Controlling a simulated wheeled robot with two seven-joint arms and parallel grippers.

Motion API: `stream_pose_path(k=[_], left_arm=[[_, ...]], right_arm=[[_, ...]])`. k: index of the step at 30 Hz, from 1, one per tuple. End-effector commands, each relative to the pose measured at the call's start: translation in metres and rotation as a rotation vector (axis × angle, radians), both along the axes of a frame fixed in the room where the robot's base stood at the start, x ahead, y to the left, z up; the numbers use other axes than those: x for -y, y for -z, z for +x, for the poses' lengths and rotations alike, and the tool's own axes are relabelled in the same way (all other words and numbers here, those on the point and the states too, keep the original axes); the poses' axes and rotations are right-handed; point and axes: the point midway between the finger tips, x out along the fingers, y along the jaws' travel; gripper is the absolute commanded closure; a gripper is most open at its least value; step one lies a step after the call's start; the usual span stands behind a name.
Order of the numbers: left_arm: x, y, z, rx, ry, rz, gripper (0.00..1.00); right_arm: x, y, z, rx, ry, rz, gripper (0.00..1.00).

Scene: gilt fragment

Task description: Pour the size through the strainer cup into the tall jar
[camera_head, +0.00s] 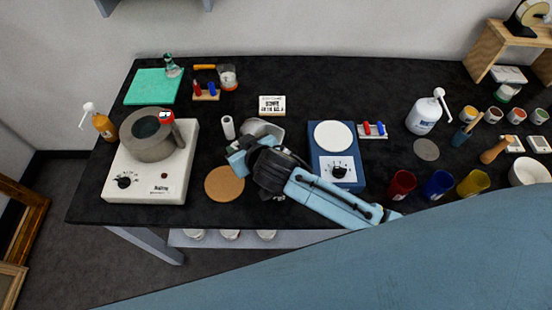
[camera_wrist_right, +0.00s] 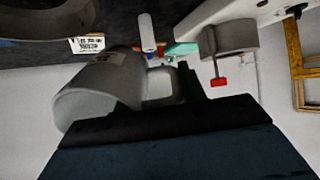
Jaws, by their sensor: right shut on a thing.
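My right gripper (camera_head: 247,155) is shut on a grey, jug-like vessel (camera_head: 265,129) above the table's middle. In the right wrist view, the vessel (camera_wrist_right: 98,95) lies tilted on its side with a looped handle at the jaws (camera_wrist_right: 172,92). Its contents are hidden. A thick-walled grey pot (camera_head: 148,140) with a red-tipped handle stands on the white hot plate (camera_head: 147,188) at left. A small white cylinder (camera_head: 228,128) stands just left of the held vessel. I cannot tell which things are the strainer cup and the tall jar. My left gripper is not in view.
A cork disc (camera_head: 224,184) lies front-left of my gripper. A blue scale (camera_head: 337,171) with a white round pan stands to its right. A card (camera_head: 272,105) is behind. Red (camera_head: 402,184), blue (camera_head: 439,185) and yellow (camera_head: 473,183) cups stand at front right.

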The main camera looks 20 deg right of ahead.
Motion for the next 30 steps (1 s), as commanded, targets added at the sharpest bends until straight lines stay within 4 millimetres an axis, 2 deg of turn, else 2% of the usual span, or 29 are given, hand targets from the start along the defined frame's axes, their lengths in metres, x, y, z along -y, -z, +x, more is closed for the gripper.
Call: stream_pose_path(k=[1, 5, 12, 21, 30], left_arm=[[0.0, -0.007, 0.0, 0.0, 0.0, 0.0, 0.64], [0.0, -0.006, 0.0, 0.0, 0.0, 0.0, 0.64], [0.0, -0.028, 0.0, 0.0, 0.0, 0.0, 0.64], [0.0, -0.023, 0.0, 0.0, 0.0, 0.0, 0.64], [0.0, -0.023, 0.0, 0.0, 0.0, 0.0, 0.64]], right_arm=[[0.001, -0.002, 0.0, -0.013, 0.002, -0.004, 0.93], [0.001, 0.002, 0.0, -0.023, 0.002, -0.007, 0.93], [0.004, -0.006, -0.001, -0.087, 0.01, -0.023, 0.93], [0.005, -0.002, -0.001, -0.191, 0.014, -0.05, 0.93], [0.005, -0.002, -0.001, -0.196, 0.014, -0.051, 0.93]])
